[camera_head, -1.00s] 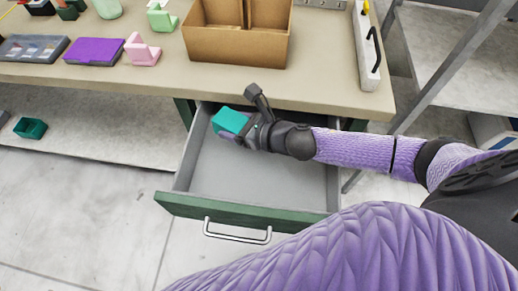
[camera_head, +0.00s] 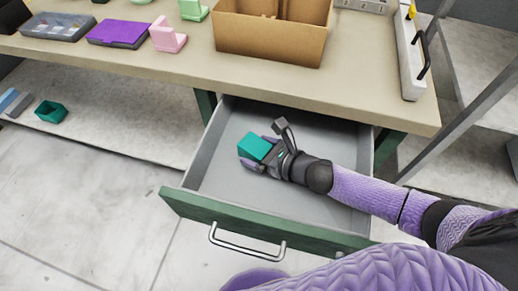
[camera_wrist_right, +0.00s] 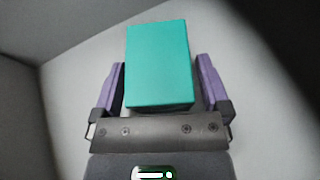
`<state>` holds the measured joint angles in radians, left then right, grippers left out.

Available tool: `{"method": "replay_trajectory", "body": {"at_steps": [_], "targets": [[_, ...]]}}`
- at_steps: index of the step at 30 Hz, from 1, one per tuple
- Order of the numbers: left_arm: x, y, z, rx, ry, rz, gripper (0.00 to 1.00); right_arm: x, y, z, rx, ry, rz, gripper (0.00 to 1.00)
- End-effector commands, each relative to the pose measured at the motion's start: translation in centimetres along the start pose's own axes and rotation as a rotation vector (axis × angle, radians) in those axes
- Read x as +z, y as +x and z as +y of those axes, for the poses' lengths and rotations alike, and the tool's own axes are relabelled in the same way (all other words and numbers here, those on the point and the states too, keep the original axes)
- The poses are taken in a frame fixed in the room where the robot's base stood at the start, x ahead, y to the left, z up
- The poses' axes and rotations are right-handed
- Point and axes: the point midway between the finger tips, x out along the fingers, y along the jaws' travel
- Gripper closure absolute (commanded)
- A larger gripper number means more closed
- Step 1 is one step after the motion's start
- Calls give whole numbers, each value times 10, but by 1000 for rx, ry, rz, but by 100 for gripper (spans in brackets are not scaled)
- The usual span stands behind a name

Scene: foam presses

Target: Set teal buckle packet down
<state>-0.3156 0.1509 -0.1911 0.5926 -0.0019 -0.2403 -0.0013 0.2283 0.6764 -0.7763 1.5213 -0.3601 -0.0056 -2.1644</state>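The teal buckle packet (camera_head: 255,146) is a small teal block inside the open drawer, near its left side. My right gripper (camera_head: 259,151) is around it from the right, low in the drawer. In the right wrist view the packet (camera_wrist_right: 159,65) lies between the two purple fingers of my right gripper (camera_wrist_right: 160,80). Narrow gaps show between the packet and the fingers, so the gripper looks open. The packet's underside is hidden, so I cannot tell for sure whether it rests on the drawer floor. My left gripper is not in view.
The grey drawer with a green front (camera_head: 265,222) is pulled out under the workbench (camera_head: 180,56). Its floor is otherwise empty. On the bench are a cardboard box (camera_head: 270,42), a purple case (camera_head: 118,32) and a pink holder (camera_head: 168,36). A teal bin (camera_head: 50,111) stands on the lower shelf.

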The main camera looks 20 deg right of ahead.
Motion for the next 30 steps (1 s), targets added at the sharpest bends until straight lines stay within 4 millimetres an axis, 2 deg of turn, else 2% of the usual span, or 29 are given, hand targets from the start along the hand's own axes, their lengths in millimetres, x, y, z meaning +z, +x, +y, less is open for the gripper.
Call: {"method": "replay_trajectory", "body": {"at_steps": [9, 11, 21, 25, 30], "targets": [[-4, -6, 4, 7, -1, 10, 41, 5, -6, 0, 0, -2, 0, 0], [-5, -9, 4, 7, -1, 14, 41, 5, -16, 0, -1, 1, 2, 0], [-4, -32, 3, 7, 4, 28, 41, 5, -96, 0, 0, -1, 2, 0], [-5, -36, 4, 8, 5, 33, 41, 4, -113, 0, -1, 0, 0, 0], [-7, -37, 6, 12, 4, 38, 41, 4, -122, 0, -1, -2, 0, 0]]}}
